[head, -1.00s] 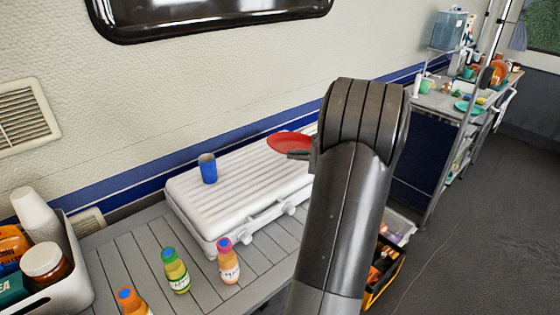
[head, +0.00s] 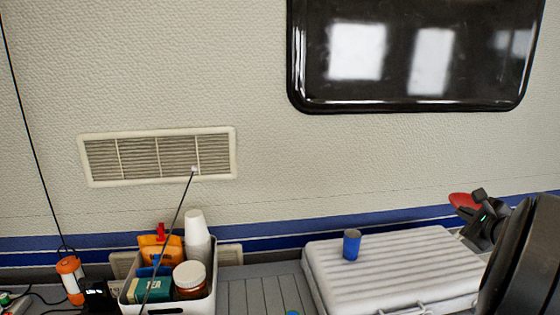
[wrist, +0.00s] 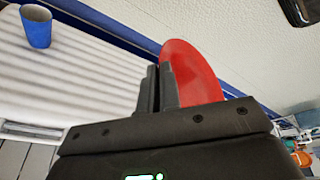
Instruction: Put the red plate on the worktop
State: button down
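The red plate (head: 463,201) is at the right in the head view, above the back of the white ribbed case. It shows larger in the wrist view (wrist: 197,72), tilted and partly hidden by the fingers. My gripper (head: 481,210) is shut on the plate's edge; its two dark fingers (wrist: 158,75) are close together in the wrist view. My arm hides part of the right side of the head view. A small cluttered part of the kitchen area (wrist: 292,140) shows at the wrist view's right edge; I cannot make out a clear worktop there.
The white case (head: 395,268) lies on a grey slatted table (head: 255,296) with a blue cup (head: 352,244) on it. A white bin (head: 205,306) with cups, a jar and boxes stands left. An orange lantern (head: 70,280) is farther left. The wall runs close behind.

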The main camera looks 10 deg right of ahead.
jog(key=s+a+r+m+g+h, duration=0.1)
jog(key=s+r+m+h, duration=0.15)
jog(key=r, duration=0.25)
jog(key=s+a+r+m+g+h, duration=0.1)
jog(key=a+r+m+g+h, duration=0.15)
jog(key=r+h, duration=0.2)
jog(key=w+a+n+t+y, duration=0.1)
jog(key=w+a+n+y, duration=0.1)
jog(key=a, duration=1)
jog(key=w+a+n+t+y, duration=0.1)
jog(key=w+a+y, duration=0.3)
jog(key=a, duration=0.9)
jog(key=w+a+r+n+t+y, duration=0.1)
jog(key=w+a+n+y, duration=0.2)
jog(key=w+a, duration=0.4)
jog(key=a+n, duration=0.1)
jog(key=a, duration=0.4)
jog(key=shift+a+t+y, duration=0.35)
jog(key=shift+y, duration=0.05)
jog(key=shift+w, duration=0.1)
